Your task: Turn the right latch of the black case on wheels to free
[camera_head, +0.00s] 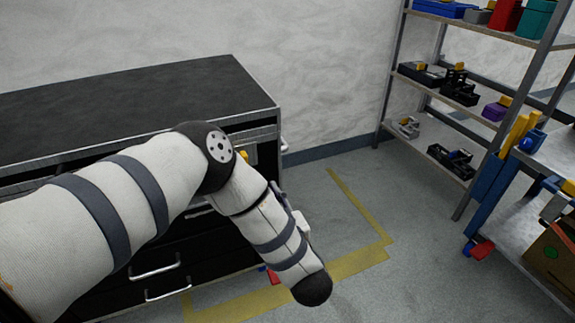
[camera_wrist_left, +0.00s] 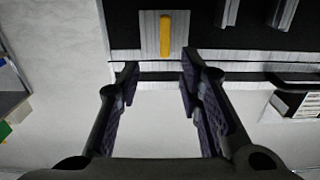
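The black case (camera_head: 150,92) with silver edges stands against the wall at the left in the head view. A small yellow latch handle (camera_head: 243,155) shows near the right end of its front, partly behind my left arm. In the left wrist view the yellow latch handle (camera_wrist_left: 165,36) stands lengthwise up the picture on a pale metal plate (camera_wrist_left: 150,48). My left gripper (camera_wrist_left: 157,78) is open and empty, its fingertips just below the plate in that picture and apart from the handle. In the head view my left arm hides the gripper. My right gripper is not in view.
The case front has drawers with silver handles (camera_head: 168,291). A metal shelf rack (camera_head: 440,95) with boxes stands at the back right. A blue-legged workbench (camera_head: 485,195) is at the right. The floor with yellow tape (camera_head: 360,262) between is mostly clear.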

